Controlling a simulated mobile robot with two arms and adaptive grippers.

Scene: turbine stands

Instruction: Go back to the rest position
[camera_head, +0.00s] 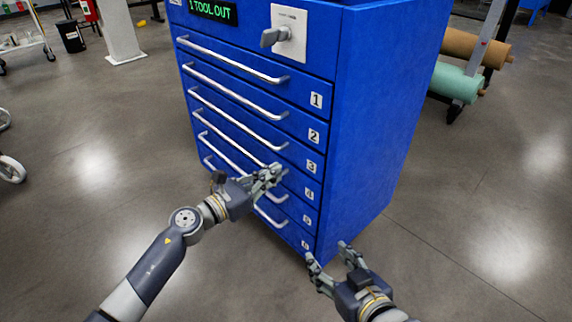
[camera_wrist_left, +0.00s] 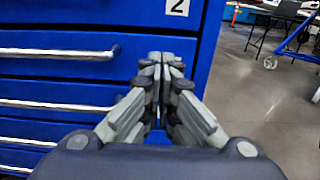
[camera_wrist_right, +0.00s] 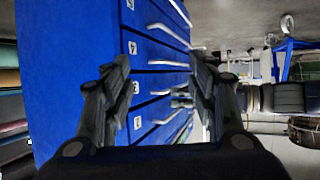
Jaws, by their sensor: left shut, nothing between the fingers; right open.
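My left gripper (camera_head: 268,176) is shut and empty in front of the drawers on the right half of the blue tool cabinet (camera_head: 375,130). In the left wrist view its fingers (camera_wrist_left: 162,66) meet before the cabinet front, near the drawer labelled 2. I cannot tell whether they touch it. My right gripper (camera_head: 327,262) is open and empty near the cabinet's lower front right corner. In the right wrist view its fingers (camera_wrist_right: 158,85) stand apart with the cabinet front between and behind them. The cabinet's numbered drawers look closed.
A grey handle (camera_head: 274,37) sits on a white plate at the cabinet top, beside a green-lit display (camera_head: 212,11) reading "1 TOOL OUT". A cart (camera_head: 25,42) is at far left. The grey floor (camera_head: 90,160) is mostly clear.

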